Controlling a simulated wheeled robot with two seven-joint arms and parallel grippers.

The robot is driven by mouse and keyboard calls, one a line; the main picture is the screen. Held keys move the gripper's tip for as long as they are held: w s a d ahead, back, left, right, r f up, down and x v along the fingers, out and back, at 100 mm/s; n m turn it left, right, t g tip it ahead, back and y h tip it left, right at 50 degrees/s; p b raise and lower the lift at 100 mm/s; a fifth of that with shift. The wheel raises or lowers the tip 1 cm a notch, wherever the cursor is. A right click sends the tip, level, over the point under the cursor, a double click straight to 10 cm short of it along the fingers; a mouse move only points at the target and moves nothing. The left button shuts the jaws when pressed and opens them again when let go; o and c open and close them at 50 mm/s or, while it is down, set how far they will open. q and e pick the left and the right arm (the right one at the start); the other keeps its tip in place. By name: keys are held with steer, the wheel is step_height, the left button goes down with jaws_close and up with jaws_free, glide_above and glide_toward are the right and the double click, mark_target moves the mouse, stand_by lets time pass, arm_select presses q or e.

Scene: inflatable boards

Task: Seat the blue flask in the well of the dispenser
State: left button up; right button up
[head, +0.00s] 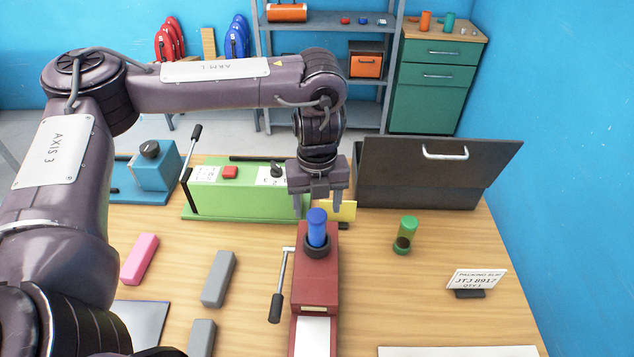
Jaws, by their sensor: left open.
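The blue flask (317,227) stands upright in the dark round well (318,248) at the top of the red dispenser (316,281). How deep it sits in the well I cannot tell. My left gripper (318,207) is open, its fingers pointing down, just above and behind the flask's top. The fingers appear apart from the flask, one on each side in the picture. The dispenser has a lever with a black handle (276,307) on its left side. My right gripper is not in view.
A green box with a red button (230,171) and a yellow block stand behind the dispenser. A green-capped vial (406,234), a packing slip card (477,280) and a dark lidded case (420,185) are at right. Pink (139,259) and grey (218,279) blocks lie left.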

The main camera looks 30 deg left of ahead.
arm_select(q)
steer(key=shift+r, duration=2.7)
steer(key=shift+f, duration=0.1)
